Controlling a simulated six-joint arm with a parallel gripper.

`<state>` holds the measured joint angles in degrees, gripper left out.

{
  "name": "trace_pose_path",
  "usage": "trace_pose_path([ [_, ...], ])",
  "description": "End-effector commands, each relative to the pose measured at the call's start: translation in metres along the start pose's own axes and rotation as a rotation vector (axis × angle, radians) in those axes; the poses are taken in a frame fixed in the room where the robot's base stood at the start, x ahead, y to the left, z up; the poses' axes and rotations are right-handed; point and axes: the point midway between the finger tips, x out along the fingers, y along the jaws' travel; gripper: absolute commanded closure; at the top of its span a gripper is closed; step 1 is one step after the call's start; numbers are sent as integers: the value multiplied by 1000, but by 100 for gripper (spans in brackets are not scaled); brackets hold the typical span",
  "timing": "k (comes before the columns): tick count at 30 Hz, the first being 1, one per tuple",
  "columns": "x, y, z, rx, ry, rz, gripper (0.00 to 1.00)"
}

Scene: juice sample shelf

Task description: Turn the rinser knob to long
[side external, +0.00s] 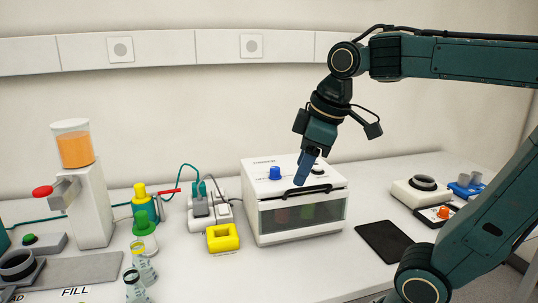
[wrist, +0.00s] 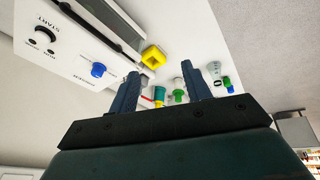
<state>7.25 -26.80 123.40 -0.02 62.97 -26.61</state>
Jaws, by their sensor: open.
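No knob has a readable "rinser" or "long" label. An orange knob (side external: 443,212) stands on a small dark-framed panel at the right, beside a white unit with a black ring (side external: 422,184). Its pointer setting is too small to read. A white box (side external: 262,190) with a dark window has a blue knob (side external: 275,173) on top; the knob also shows in the wrist view (wrist: 98,69). A black knob (wrist: 45,35) marked START is on the box too. My gripper (side external: 300,183) is open and empty, above the box top near its black handle, well left of the orange knob.
A dark flat pad (side external: 384,242) lies between the box and the orange knob. Blue parts (side external: 467,187) stand at the far right. A yellow block (side external: 222,238), a power strip with cables and a juice dispenser (side external: 92,200) stand left. My arm crosses the right side.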

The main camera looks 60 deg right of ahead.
Motion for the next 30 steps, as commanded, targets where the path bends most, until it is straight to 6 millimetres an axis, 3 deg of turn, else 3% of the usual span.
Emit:
trace_pose_path([
  [6,-8,42,-34,-193,-81,-26,52],
  [15,-7,105,-70,-466,-168,-102,52],
  [24,6,170,-89,-727,-218,-214,52],
  [30,14,198,-92,-844,-226,-271,52],
])
